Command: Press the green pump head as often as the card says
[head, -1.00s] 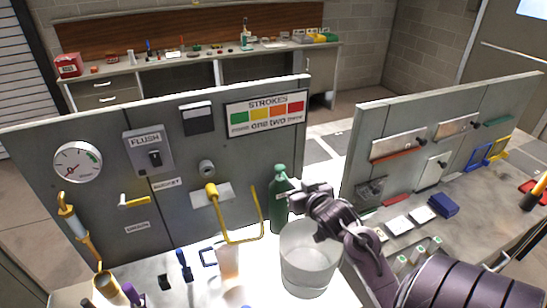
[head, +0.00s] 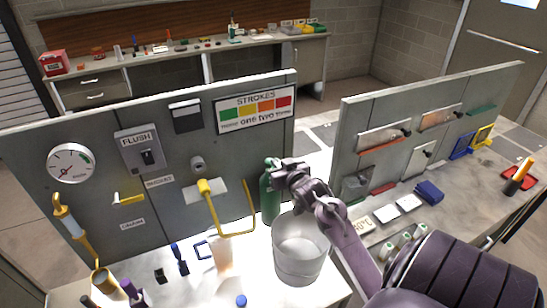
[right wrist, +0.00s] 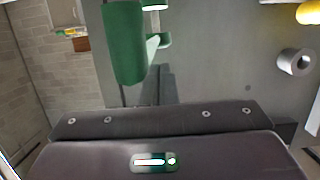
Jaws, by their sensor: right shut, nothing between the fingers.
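The card (head: 255,107) on the upright panel is headed STROKES. It has green, yellow, orange and red squares in a row. A green bottle (head: 269,205) stands upright at the panel's right end, behind a clear bucket. My right gripper (head: 277,172) is shut and empty beside the bottle's top and partly covers it. In the right wrist view the green bottle (right wrist: 124,45) is close; I cannot tell whether the gripper touches it. My left gripper is not in view.
The clear bucket (head: 300,250) stands just under my right forearm. A yellow lever (head: 228,215) sticks out from the panel left of the bottle. A FLUSH switch (head: 146,155) and a gauge (head: 70,163) are farther left. A second panel (head: 430,140) stands at the right.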

